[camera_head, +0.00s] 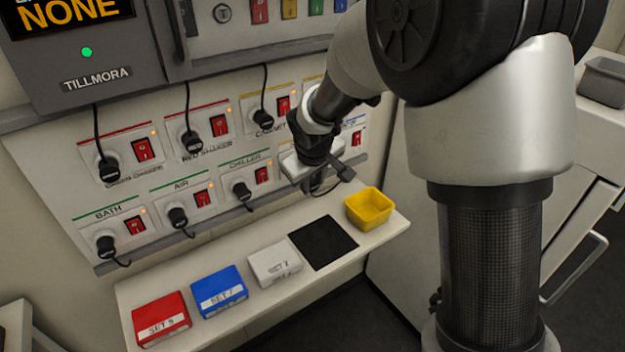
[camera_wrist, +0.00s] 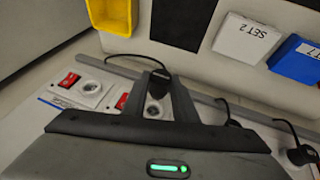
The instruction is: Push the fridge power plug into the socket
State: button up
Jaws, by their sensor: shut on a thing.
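My gripper (camera_head: 322,172) is at the right end of the lower socket row, close in front of the wall panel. In the wrist view its fingers (camera_wrist: 160,88) are shut on a black plug (camera_wrist: 158,78), whose black cable loops away to the left. A round pale socket (camera_wrist: 153,108) shows just behind the plug, partly hidden by the gripper, with a red switch (camera_wrist: 122,101) beside it. Another empty socket (camera_wrist: 91,88) with a red switch is further left. I cannot tell whether the plug touches a socket, and I cannot read a fridge label.
Several black plugs sit in labelled sockets across the panel, such as BATH (camera_head: 106,245). Below, a white shelf (camera_head: 262,302) bears red, blue and white boxes, a black mat (camera_head: 322,243) and a yellow bin (camera_head: 369,207). The nearest seated plug (camera_wrist: 228,112) is right of my fingers.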

jog(key=shift+w+a, duration=0.35)
jog(key=shift+w, duration=0.4)
jog(key=shift+w+a+p, duration=0.6)
jog(key=shift+w+a, duration=0.15)
jog(key=shift+w, duration=0.3)
jog(key=shift+w+a, duration=0.6)
jog(key=shift+w, duration=0.25)
dwell(0.5)
jog(key=o, duration=1.2)
jog(key=shift+c, duration=0.2)
jog(key=shift+r, duration=0.1)
jog(key=v, duration=1.7)
jog(key=shift+r, duration=0.2)
